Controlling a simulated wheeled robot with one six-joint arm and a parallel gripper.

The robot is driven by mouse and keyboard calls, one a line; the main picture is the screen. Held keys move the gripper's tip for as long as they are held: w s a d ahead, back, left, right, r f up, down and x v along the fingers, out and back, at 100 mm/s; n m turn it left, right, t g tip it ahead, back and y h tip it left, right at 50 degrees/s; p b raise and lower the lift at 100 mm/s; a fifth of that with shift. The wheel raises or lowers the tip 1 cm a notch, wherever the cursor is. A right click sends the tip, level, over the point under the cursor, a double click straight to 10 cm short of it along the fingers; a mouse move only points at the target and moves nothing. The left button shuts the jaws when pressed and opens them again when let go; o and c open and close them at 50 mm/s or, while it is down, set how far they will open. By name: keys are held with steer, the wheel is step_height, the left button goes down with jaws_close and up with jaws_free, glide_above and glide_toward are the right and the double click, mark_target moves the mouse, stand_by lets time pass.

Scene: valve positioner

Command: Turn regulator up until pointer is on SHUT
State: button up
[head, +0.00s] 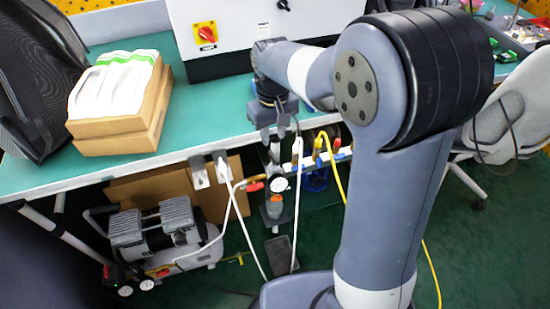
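My gripper (273,124) points down at the front edge of the green bench, at the end of my grey arm. Its two fingers look spread apart, with nothing clear between them. Below it, under the bench edge, is an air-line assembly with a small white round gauge (279,184) and a grey unit with an orange top (274,205), which may be the regulator. The gripper looks above and apart from these. A pointer and a SHUT mark are too small to make out here.
A green bench (215,120) holds a cardboard box of white items (118,125) and a white cabinet with a red-yellow switch (205,33). Below are white hoses (236,205), a yellow hose (334,168), red and yellow valve handles and a compressor (160,235). A chair stands right.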

mark_target(274, 156)
step_height(274, 156, down, 10)
steer(key=shift+r+b, duration=0.2)
steer(key=shift+b, duration=0.5)
jaws_close()
